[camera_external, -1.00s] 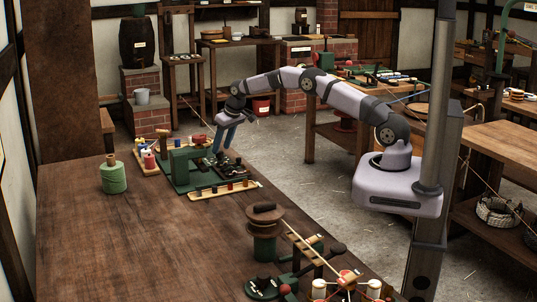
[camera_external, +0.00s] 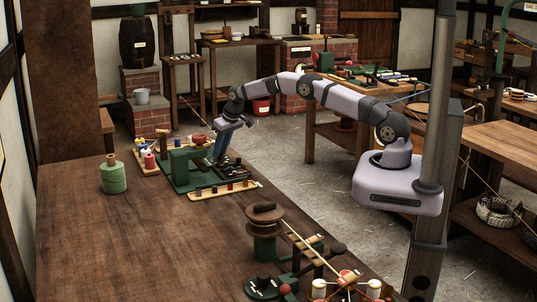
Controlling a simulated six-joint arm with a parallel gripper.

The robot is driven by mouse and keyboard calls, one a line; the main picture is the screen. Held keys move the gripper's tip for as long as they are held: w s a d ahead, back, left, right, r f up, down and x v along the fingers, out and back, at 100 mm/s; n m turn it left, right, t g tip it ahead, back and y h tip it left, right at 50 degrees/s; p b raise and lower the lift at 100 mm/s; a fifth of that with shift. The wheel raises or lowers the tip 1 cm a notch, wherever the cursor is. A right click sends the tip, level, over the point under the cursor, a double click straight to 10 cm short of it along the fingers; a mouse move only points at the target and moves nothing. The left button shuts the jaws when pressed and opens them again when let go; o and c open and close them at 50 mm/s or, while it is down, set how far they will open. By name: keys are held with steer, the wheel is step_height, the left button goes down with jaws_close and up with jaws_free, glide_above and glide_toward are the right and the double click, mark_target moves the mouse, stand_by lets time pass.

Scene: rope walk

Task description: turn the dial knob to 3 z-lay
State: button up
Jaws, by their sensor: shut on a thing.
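My gripper (camera_external: 219,160) points down at the green machine (camera_external: 180,166) on the far part of the wooden table. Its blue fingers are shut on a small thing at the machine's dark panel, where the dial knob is. The knob itself is hidden by the fingers and too small to make out. Its markings and setting cannot be read from this view.
A green spool (camera_external: 113,177) stands to the left on the wooden table (camera_external: 130,240). A strip with several small pegs (camera_external: 224,190) lies in front of the machine. A brown round-topped stand (camera_external: 264,225) is nearer the camera.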

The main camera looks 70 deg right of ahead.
steer(key=shift+m+h, duration=0.4)
steer(key=shift+m, duration=0.7)
steer(key=o, duration=1)
steer(key=shift+o, duration=0.2)
steer(key=shift+r, duration=0.1)
steer(key=b+v, duration=0.2)
steer(key=v, duration=0.5)
steer(key=shift+g, duration=0.3)
steer(key=shift+w+a+r, duration=0.1)
